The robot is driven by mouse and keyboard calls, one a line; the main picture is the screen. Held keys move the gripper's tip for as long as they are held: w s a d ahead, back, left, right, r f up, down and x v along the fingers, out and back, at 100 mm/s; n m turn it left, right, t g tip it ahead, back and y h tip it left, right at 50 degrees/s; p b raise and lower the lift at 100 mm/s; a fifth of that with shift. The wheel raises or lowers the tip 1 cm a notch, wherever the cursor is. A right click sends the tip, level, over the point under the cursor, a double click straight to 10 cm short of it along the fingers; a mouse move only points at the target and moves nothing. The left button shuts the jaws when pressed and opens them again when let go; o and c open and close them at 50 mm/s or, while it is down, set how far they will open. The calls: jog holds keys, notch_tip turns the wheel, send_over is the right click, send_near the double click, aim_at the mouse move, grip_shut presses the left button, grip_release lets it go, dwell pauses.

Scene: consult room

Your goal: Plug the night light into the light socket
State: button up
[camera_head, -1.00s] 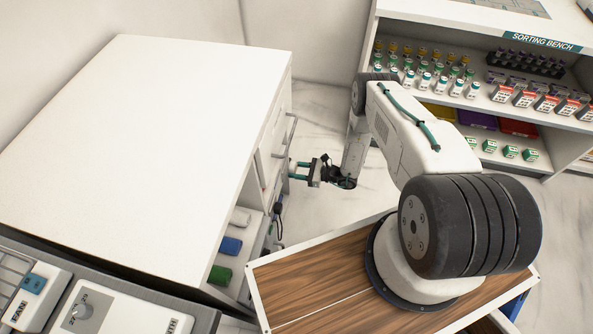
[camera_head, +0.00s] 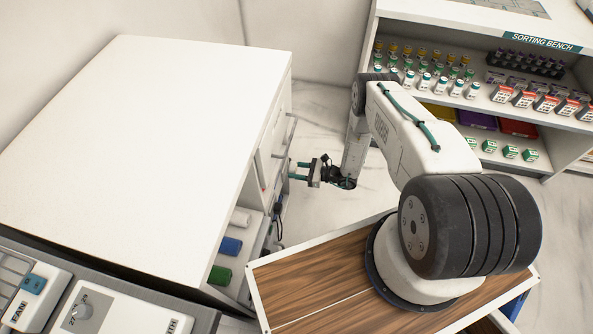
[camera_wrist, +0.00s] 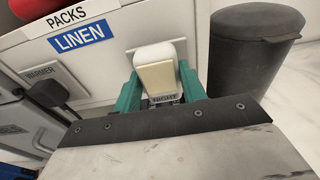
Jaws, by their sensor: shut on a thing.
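The night light (camera_wrist: 157,72) is a white rounded block with a cream front panel. In the wrist view it is held between the green fingers of my gripper (camera_wrist: 159,85), against or just in front of a white cabinet face. The word NIGHT shows at its lower edge; I cannot tell whether that is on the light or on the panel. The light socket itself is not clearly visible, and whether the light is seated in it cannot be told. In the head view my gripper (camera_head: 299,171) is at the right side of the white cabinet (camera_head: 150,130).
A black plug with a cord (camera_wrist: 48,95) is at the WARMER label, left of my gripper. A dark bin (camera_wrist: 255,50) stands close on the right. LINEN and PACKS labels are above. A sorting bench (camera_head: 540,42) with bottles and boxes stands at the right.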

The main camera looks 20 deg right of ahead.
jog(key=shift+w+a, duration=0.3)
jog(key=shift+a, duration=0.2)
jog(key=o, duration=1.1)
jog(key=v, duration=0.7)
jog(key=shift+s+d, duration=0.15)
jog(key=shift+d, duration=0.2)
